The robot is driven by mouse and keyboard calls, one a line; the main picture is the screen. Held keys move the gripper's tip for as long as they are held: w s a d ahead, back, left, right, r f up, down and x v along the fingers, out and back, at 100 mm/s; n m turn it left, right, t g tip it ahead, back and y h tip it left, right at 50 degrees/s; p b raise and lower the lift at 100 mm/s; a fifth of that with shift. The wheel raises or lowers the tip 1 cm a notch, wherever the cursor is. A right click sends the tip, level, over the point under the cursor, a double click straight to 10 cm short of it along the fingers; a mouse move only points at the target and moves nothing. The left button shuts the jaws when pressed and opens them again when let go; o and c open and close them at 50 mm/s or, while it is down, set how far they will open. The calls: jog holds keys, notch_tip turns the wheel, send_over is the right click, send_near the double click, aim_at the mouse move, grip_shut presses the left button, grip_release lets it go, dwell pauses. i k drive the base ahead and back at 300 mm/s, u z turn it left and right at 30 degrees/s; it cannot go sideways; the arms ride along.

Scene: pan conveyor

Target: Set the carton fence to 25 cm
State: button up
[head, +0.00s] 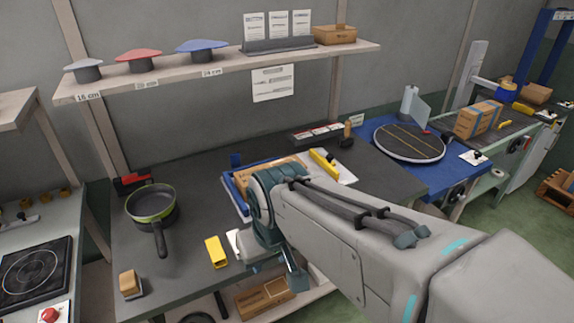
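No part is legibly marked as the carton fence, and no 25 cm mark can be read. A blue-edged fixture (231,187) with a tan carton (265,171) lies on the dark bench, partly hidden behind my arm. A yellow bar (325,161) sits at its right on a white plate. My arm reaches in from the lower right across the bench. My gripper (290,277) points down near the bench's front edge, in front of the fixture. Its fingers are mostly hidden by the wrist, so its opening does not show.
A green-rimmed pan (151,206), a yellow block (216,252) and a wooden-topped block (129,282) stand on the bench. A shelf (225,66) with coloured lids hangs above. A round turntable (409,142) and a taped carton (477,119) are at right. The bench between pan and fixture is clear.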

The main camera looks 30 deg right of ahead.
aim_at(328, 165)
jog(key=u, duration=0.25)
jog(key=k, duration=0.5)
jog(key=z, duration=0.55)
jog(key=i, duration=0.65)
jog(key=z, duration=0.6)
jog(key=k, duration=1.2)
jog(key=z, duration=0.75)
jog(key=i, duration=1.55)
jog(key=u, duration=0.85)
jog(key=i, duration=0.3)
jog(key=u, duration=0.25)
